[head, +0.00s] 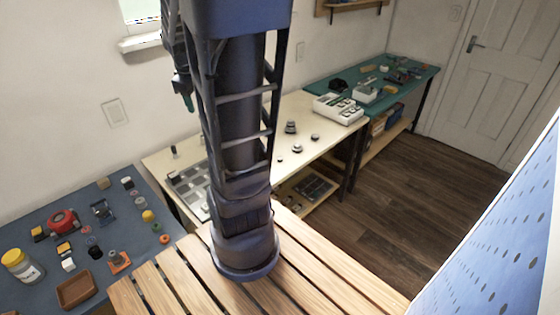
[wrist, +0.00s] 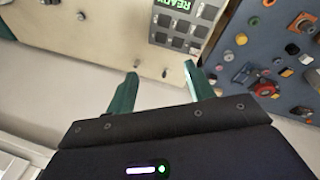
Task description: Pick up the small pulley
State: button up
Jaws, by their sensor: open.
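Several small dark, round, stepped parts stand on the cream table (head: 335,145) in the head view. The largest stepped part (head: 291,127) is at the back, with a lower part (head: 315,138) to its right and smaller ones (head: 297,148) in front. I cannot tell which is the small pulley. My gripper (wrist: 160,68) is open in the wrist view, its two green fingers apart with nothing between them. It is above and away from the tabletops. A tiny part (wrist: 81,16) shows on the cream table there.
A panel with a lit READY sign (wrist: 181,5) lies on the cream table. A blue-grey table (head: 45,200) with many small items stands left. A white tray (head: 338,109) sits at the cream table's far end. A slatted wooden top (head: 330,265) is in front.

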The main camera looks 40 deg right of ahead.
jog(key=w+d+f+n+g, duration=0.1)
jog(key=w+d+f+n, duration=0.2)
jog(key=d+f, duration=0.45)
jog(key=n+g+y, duration=0.2)
jog(key=n, duration=0.7)
send_over(280, 158)
notch_tip(280, 158, down, 22)
jog(key=shift+f, duration=4.95)
jog(key=c, duration=1)
jog(key=shift+r, duration=0.1)
jog(key=shift+c, duration=0.2)
notch_tip(280, 158, up, 20)
